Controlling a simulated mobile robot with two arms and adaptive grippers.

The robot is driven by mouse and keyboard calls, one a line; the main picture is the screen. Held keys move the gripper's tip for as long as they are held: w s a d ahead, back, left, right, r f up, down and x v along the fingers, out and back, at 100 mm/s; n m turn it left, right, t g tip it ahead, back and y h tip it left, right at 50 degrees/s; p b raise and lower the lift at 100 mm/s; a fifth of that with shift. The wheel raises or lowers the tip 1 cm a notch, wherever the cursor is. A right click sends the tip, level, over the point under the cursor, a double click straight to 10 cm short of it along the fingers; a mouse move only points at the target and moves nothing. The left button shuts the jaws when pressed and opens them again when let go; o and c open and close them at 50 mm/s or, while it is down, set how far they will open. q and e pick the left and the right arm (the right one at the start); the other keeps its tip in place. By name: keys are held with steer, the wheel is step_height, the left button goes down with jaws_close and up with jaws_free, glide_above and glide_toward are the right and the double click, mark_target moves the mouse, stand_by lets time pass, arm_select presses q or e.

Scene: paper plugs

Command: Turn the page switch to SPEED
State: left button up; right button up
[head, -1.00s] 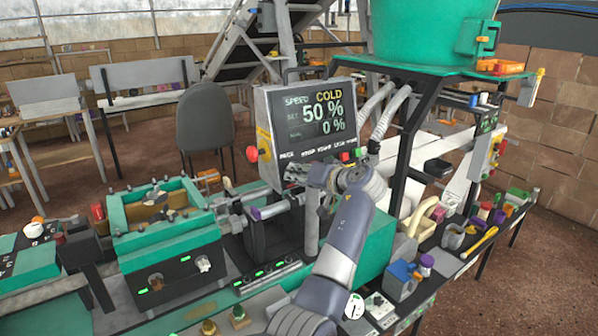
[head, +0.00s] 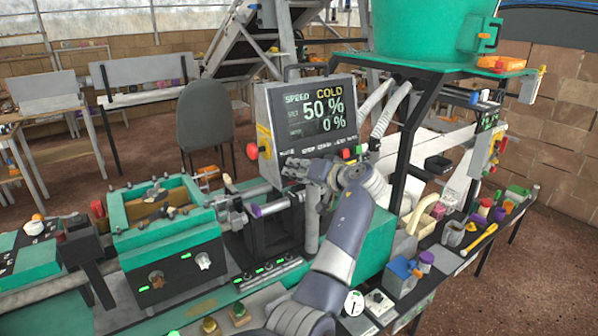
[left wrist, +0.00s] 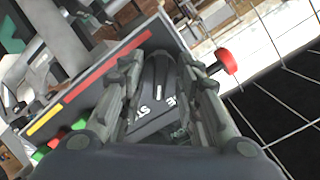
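The grey control box (head: 262,105) shows SPEED, COLD, 50 % and 0 % on its screen (head: 318,108). A row of small labels runs below the screen. My left gripper (head: 288,168) is at the lower left of this panel and hides the control there. In the left wrist view its two fingers (left wrist: 158,72) stand apart on either side of a black knob (left wrist: 162,85) with a white line. White letters, partly covered, show beside the knob. Whether the fingers touch the knob is unclear. My right gripper is not in view.
A red knob (head: 252,152) sticks out from the box's left side, near the gripper; it also shows in the left wrist view (left wrist: 222,62). Red and green buttons (head: 350,153) are right of the gripper. Grey hoses (head: 392,108) rise behind the box's right side.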

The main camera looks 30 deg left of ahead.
arm_select(q)
steer(key=v, duration=1.2)
